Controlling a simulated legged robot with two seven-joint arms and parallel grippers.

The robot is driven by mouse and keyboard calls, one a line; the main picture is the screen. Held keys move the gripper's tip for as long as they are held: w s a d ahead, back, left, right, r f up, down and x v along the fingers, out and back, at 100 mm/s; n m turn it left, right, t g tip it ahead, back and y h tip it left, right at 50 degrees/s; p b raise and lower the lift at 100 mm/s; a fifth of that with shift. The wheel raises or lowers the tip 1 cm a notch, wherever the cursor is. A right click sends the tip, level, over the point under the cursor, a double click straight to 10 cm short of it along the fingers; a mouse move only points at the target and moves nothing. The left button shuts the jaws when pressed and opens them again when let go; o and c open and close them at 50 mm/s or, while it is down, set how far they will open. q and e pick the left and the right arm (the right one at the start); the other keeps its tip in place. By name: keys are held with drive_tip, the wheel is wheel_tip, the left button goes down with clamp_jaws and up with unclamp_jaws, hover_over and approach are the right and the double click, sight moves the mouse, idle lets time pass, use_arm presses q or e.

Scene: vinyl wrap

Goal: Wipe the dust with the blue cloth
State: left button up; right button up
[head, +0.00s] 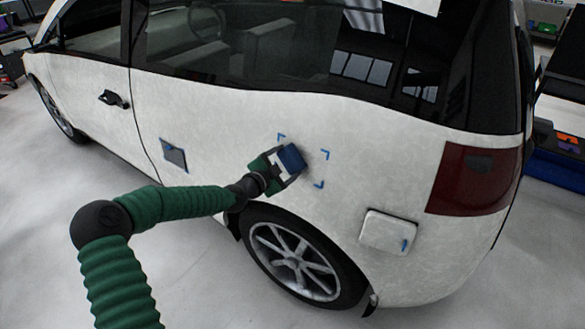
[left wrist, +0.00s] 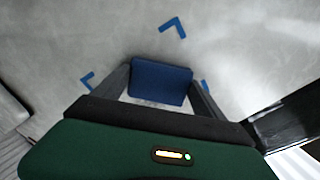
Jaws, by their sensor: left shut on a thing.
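The blue cloth (head: 291,158) is a small block-like pad held at the white car's (head: 230,113) rear side panel, above the rear wheel. My left gripper (head: 286,168) is shut on it. In the left wrist view the blue cloth (left wrist: 160,80) sits between the two dark fingers of my left gripper (left wrist: 165,98). Blue corner marks (head: 322,184) frame a patch of the panel around the cloth. The panel looks greyish and mottled, like dust. I cannot tell whether the cloth touches the panel. My right gripper is not in view.
A white pad with a blue mark (head: 390,232) is on the lower right panel. The rear wheel (head: 295,260) is below. Coloured bins (head: 555,165) stand at far right.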

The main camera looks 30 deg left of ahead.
sight(322, 166)
use_arm(q)
drive_tip(key=shift+a, duration=0.75)
drive_tip(key=shift+w+r+p, duration=0.25)
drive_tip(key=shift+r+p, duration=0.2)
drive_tip(key=shift+r, duration=0.5)
drive_tip(key=shift+s+d+f+b, duration=0.15)
drive_tip(key=shift+d+b, duration=0.2)
drive_tip(key=shift+d, duration=1.7)
drive_tip(key=shift+s+d+b, duration=0.1)
drive_tip(key=shift+d+b, duration=0.2)
drive_tip(key=shift+d, duration=1.75)
drive_tip(key=shift+d+f+b, duration=0.1)
drive_tip(key=shift+d+b, duration=0.3)
drive_tip(key=shift+d, duration=1.6)
drive_tip(key=shift+s+r, duration=0.1)
drive_tip(key=shift+r, duration=0.1)
